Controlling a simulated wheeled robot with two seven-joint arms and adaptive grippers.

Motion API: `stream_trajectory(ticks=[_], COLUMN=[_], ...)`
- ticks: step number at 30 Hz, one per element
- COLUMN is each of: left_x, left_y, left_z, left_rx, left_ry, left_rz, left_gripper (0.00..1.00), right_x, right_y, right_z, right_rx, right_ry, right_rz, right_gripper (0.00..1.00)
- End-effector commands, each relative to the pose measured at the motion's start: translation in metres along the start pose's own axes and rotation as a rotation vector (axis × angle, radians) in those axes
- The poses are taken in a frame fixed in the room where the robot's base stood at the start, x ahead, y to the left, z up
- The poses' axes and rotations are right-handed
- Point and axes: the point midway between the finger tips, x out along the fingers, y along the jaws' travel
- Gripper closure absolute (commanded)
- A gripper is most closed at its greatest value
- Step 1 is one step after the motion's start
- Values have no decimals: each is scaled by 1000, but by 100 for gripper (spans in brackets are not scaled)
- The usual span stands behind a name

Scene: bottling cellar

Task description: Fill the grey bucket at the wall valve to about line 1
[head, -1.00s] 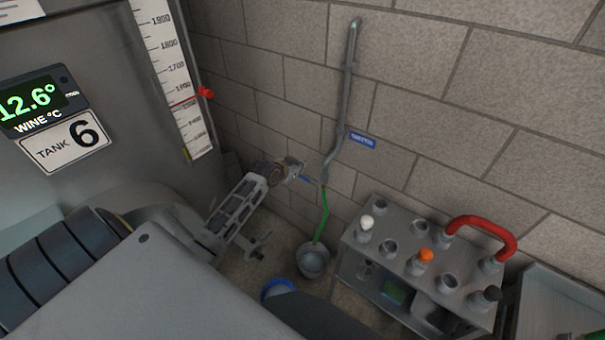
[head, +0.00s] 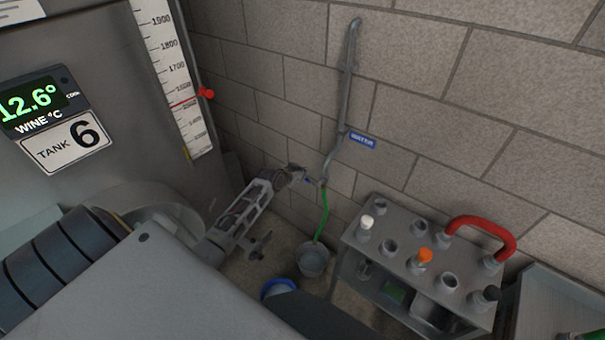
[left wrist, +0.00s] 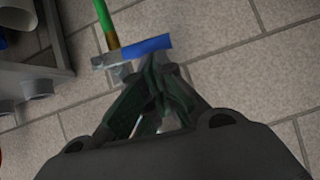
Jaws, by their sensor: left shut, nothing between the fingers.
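The grey bucket (head: 313,264) stands on the floor by the wall, below the end of a green hose (head: 323,215). The hose hangs from the wall valve on a grey pipe (head: 346,90). The valve's blue lever (head: 309,181) also shows in the left wrist view (left wrist: 150,46), lying roughly crosswise to the hose. My left gripper (head: 299,175) is shut and empty, its fingertips (left wrist: 153,66) right at the lever; I cannot tell whether they touch. The water level and any line inside the bucket are too small to read. My right gripper is not in view.
A grey rack (head: 405,262) with several capped holders and a red curved handle (head: 485,228) stands right of the bucket. A blue-rimmed container (head: 278,286) is on the floor nearer me. Tank 6 (head: 110,60) stands at the left.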

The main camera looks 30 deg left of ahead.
Motion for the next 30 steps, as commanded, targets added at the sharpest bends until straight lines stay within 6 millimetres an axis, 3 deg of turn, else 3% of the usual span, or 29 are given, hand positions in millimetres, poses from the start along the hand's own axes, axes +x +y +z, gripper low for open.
stream_trajectory(ticks=[14,30], left_x=[11,9], left_y=[-4,-4], left_z=[13,12], left_rx=[0,0], left_ry=[-1,-4], left_rz=[0,-1], left_gripper=[100,100], right_x=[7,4], right_y=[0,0], right_z=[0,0], right_rx=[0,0], right_ry=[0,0], right_rz=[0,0], right_gripper=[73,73])
